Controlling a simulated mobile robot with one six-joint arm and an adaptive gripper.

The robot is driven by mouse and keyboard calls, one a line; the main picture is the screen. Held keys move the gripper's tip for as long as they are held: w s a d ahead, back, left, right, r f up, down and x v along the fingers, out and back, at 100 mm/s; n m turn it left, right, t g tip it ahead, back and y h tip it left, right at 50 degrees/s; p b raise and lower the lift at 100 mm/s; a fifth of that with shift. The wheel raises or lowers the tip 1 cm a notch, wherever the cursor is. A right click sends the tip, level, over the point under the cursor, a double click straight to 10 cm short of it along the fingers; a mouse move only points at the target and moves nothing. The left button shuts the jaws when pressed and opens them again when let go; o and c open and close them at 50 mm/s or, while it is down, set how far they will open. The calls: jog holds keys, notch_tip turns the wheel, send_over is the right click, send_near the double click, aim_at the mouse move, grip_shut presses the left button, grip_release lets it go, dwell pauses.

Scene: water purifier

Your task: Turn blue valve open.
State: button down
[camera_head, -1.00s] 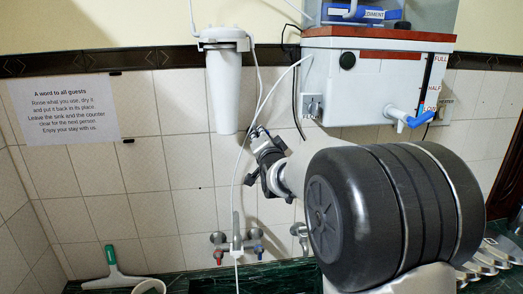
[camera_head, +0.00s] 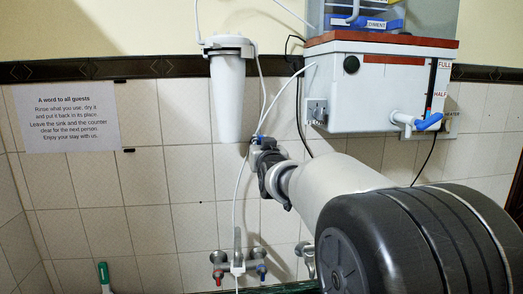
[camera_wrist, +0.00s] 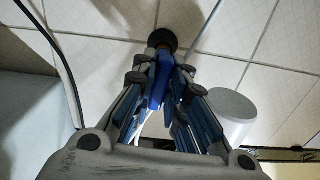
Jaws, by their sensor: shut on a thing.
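The blue valve (camera_wrist: 162,78) shows between my fingers in the wrist view, just below a dark round fitting. Its blue handle stands upright between the finger pads. My gripper (camera_wrist: 161,95) is closed around this handle. In the head view my gripper (camera_head: 262,146) is at the tiled wall, right below the white filter housing, beside the thin white tube. A small blue part shows at its tip there. The fingers hide most of the valve, and I cannot tell how far its handle is turned.
The white filter housing (camera_head: 228,95) hangs above left of my gripper. The purifier tank (camera_head: 375,90) with its blue-handled tap (camera_head: 428,121) is on the right. Sink taps (camera_head: 238,267) are below. A paper sign (camera_head: 67,116) hangs left. The wall between is mostly clear.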

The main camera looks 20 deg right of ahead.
jog(key=shift+n, duration=0.5)
jog(key=c, duration=1.6)
grip_release()
jog(key=shift+c, duration=0.2)
jog(key=s+a, duration=0.2)
jog(key=s, duration=0.9)
jog(key=shift+s+a, duration=0.25)
jog(key=shift+s, duration=0.15)
